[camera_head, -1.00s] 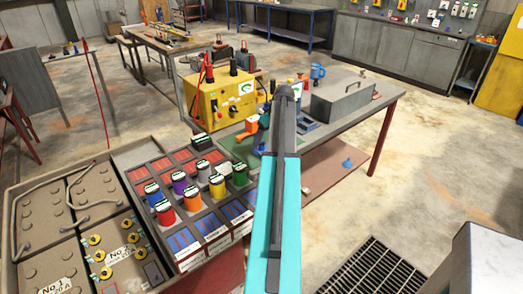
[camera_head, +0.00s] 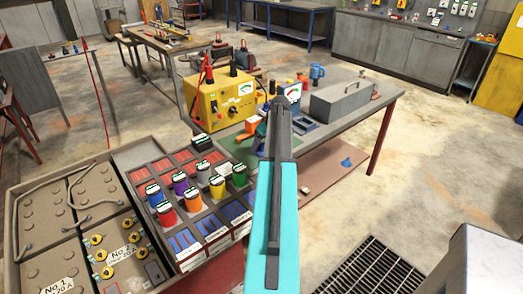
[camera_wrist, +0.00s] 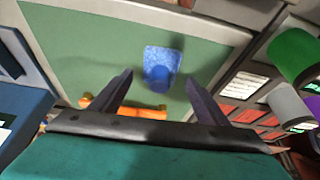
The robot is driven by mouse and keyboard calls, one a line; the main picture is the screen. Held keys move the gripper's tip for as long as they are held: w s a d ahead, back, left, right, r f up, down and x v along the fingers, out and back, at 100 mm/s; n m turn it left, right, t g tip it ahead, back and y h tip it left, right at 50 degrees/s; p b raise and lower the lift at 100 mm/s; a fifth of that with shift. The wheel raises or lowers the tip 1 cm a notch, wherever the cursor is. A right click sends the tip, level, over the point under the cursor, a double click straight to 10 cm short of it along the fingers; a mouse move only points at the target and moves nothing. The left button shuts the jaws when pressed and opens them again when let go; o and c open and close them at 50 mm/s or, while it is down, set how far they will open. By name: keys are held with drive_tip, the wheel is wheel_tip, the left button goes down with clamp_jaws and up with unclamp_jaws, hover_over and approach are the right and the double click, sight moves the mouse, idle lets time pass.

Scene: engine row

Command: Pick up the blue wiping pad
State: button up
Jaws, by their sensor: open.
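The blue wiping pad (camera_wrist: 161,68) lies on a green mat (camera_wrist: 95,40) in the wrist view. My gripper (camera_wrist: 159,78) is open, with its dark fingers to the left and right of the pad in that picture. Nothing is held between them. I cannot tell the height of the fingertips above the mat. In the head view, my arm covers part of the green mat (camera_head: 240,146) on the workbench, and I cannot clearly make out the pad or the fingertips there.
An orange object (camera_wrist: 135,111) lies near the fingers. A yellow charger box (camera_head: 218,100) stands behind the mat. A grey toolbox (camera_head: 341,98) is on the bench at right. Colored cylinders, among them a green one (camera_head: 239,175), stand in a tray beside the bench.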

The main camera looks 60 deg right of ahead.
sight(262, 144)
drive_tip(key=shift+x, duration=0.95)
drive_tip(key=c, duration=1.1)
drive_tip(key=shift+c, duration=0.2)
drive_tip(key=shift+r+b, duration=1.2)
drive_tip(key=shift+r, duration=3.8)
